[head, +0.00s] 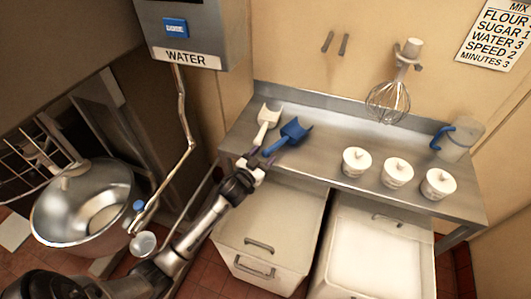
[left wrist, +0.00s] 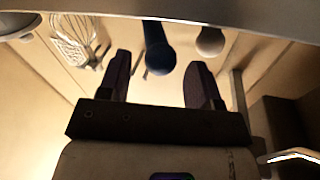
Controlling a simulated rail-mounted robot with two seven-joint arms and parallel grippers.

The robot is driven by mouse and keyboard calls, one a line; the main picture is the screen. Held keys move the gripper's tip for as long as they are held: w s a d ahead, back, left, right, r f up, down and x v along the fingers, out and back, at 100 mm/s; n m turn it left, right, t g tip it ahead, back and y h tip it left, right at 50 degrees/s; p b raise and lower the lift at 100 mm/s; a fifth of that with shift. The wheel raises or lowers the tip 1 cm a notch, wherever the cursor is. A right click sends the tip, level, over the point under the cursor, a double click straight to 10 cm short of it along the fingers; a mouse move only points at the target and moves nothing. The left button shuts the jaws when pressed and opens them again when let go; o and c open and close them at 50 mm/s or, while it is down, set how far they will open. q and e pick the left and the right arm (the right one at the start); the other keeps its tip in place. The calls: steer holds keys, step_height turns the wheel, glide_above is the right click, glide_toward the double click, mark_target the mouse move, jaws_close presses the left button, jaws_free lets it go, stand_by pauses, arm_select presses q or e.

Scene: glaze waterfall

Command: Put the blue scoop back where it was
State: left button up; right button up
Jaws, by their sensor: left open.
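The blue scoop (head: 294,130) lies on the steel table near its left end, its handle pointing down-left toward my left gripper (head: 259,160). A white scoop (head: 267,117) lies just left of it. My left gripper is open at the table's front edge, close to the blue handle's end. In the left wrist view the blue handle (left wrist: 158,48) shows between the spread fingers of the gripper (left wrist: 158,70), not gripped. Whether the fingertips reach past the handle's end, I cannot tell. The white handle's end (left wrist: 210,41) is beside the right finger. My right gripper is out of view.
The table (head: 325,140) also holds several white lidded cups (head: 397,173) and a clear jug (head: 458,140) with a blue handle. A whisk (head: 388,102) hangs on the wall above. Two bins (head: 268,225) stand below. A mixing bowl (head: 75,215) and water pipe (head: 184,115) are left.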

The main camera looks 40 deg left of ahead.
arm_select(q)
steer(key=s+d+f+g+h, duration=0.1)
steer(key=s+d+g, duration=0.3)
steer(key=s, duration=0.8)
steer(key=s+d+f+m+g+h, duration=0.1)
steer(key=s+d+f+g, duration=0.3)
steer(key=s+d, duration=0.4)
steer(key=s+d+f+g+h, duration=0.1)
steer(key=s+d+f+g, duration=0.2)
steer(key=s, duration=1.2)
steer(key=d+g+p, duration=0.1)
steer(key=d+g, duration=0.2)
steer(key=d, duration=0.1)
steer(key=shift+s+f+m, duration=0.2)
steer(key=shift+s+m, duration=0.15)
steer(key=shift+m, duration=0.05)
